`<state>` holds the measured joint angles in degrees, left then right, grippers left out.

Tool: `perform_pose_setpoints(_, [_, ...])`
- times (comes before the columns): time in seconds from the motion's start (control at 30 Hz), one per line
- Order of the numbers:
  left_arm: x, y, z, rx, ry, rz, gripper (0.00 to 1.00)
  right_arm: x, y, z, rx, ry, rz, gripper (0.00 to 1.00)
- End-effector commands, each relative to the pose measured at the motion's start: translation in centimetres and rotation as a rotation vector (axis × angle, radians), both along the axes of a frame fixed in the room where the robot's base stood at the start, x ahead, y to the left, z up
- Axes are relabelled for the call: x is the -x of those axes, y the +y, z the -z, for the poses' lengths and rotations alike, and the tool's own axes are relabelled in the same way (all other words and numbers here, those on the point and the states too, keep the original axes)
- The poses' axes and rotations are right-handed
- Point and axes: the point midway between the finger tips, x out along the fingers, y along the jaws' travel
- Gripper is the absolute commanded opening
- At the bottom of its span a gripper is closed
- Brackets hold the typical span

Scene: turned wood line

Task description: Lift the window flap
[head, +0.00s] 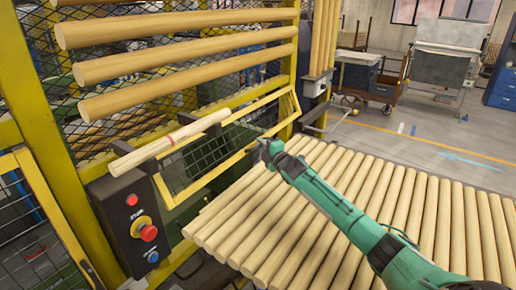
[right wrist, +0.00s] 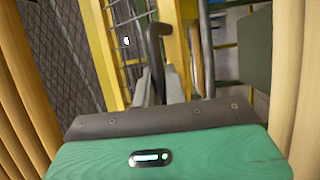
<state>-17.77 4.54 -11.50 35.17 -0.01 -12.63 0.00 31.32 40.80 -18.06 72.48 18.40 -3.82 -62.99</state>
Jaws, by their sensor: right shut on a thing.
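The window flap (head: 216,174) is a yellow-framed panel with dark wire mesh, set in the yellow fence at the centre-left of the head view. It looks tilted, but its exact angle is hard to tell. My right gripper (head: 266,150) is at the flap's lower edge, towards its right part. In the right wrist view, the grey fingers of my right gripper (right wrist: 158,85) are closed around a dark bent handle (right wrist: 154,38), with yellow frame bars and mesh behind it. In the head view, the gripper hides the handle. My left gripper is not in view.
A pale turned rod (head: 165,146) with a red mark rests on dark brackets left of the flap. A control box (head: 128,215) with red and blue buttons stands below it. Several wooden rods (head: 300,215) lie in a row beneath my right arm. Thick rods (head: 180,65) stick out above.

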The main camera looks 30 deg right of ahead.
Motion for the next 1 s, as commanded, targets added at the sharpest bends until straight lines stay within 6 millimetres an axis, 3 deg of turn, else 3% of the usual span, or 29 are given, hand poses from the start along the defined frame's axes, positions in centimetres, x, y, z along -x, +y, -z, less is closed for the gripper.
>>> perform_pose_setpoints(0.27, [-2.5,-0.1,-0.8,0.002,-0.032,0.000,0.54,1.8,-0.8,-2.4,0.003,-0.006,-0.001,0.00])
perform_pose_setpoints(0.6, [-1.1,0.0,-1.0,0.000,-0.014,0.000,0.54,2.5,-1.1,-3.9,0.001,-0.011,-0.002,0.00])
perform_pose_setpoints(1.0, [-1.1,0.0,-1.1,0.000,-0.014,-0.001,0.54,2.6,-1.2,-4.3,0.000,-0.016,-0.001,0.00])
